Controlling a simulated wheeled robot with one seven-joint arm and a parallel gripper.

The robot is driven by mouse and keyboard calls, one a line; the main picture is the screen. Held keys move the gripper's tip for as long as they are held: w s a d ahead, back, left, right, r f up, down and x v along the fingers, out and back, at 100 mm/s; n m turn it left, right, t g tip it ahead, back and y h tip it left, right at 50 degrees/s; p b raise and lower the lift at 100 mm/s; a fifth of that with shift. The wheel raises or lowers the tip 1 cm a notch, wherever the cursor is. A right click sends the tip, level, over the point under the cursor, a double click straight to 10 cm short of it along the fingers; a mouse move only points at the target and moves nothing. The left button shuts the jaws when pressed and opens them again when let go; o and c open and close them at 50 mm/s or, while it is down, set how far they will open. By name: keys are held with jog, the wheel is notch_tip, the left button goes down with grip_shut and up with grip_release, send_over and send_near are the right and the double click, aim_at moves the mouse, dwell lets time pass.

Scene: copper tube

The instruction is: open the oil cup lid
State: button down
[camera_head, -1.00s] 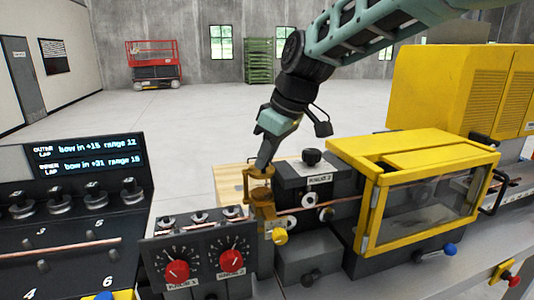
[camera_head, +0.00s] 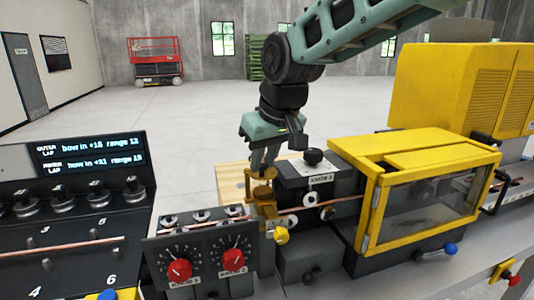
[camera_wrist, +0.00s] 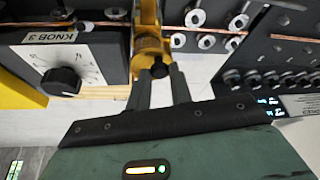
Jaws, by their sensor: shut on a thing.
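The brass-coloured oil cup (camera_head: 265,194) stands on the machine between the red-knob panel and the KNOB 3 block. Its lid (camera_head: 261,172) is the upper brass part, at the tips of my gripper. My gripper (camera_head: 261,168) points down from above, its two fingers closed on the lid. In the wrist view the oil cup (camera_wrist: 149,45) shows just beyond my fingertips (camera_wrist: 160,78), with a small dark round part between them. The fingers hide part of the lid, and I cannot tell whether it is lifted or tilted.
The KNOB 3 block (camera_head: 318,180) with a black knob is close on the right. The yellow-framed guard (camera_head: 372,200) stands farther right. A panel with two red knobs (camera_head: 205,262) is at the front left. A copper tube (camera_head: 345,200) runs across. Room above is free.

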jog(key=m, duration=0.1)
jog(key=s+a+m+h, duration=0.1)
jog(key=m, duration=0.1)
jog(key=shift+a+r+m+t+p, duration=0.1)
jog(key=shift+a+m+t+p, duration=0.1)
jog(key=shift+m+t+p, duration=0.1)
jog(key=shift+s+a+m+h+p, duration=0.1)
jog(key=shift+a+m+h+p, duration=0.4)
jog(key=shift+m, duration=1.15)
jog(key=shift+s+a+m+h+p, duration=0.15)
jog(key=shift+a+m+h, duration=0.7)
jog(key=shift+m, duration=0.85)
jog(key=shift+w+a+m+h+p, duration=0.1)
jog(key=shift+a+m+h+p, duration=0.4)
jog(key=shift+m, duration=1.15)
jog(key=shift+a+h, duration=0.1)
jog(key=shift+h, duration=0.15)
jog(key=shift+g, duration=0.4)
jog(key=c, duration=1.3)
grip_release()
jog(key=b+v, duration=0.2)
jog(key=v, duration=1.5)
jog(key=shift+s+r+b, duration=0.15)
jog(key=shift+s+b, duration=0.05)
jog(key=shift+b, duration=0.2)
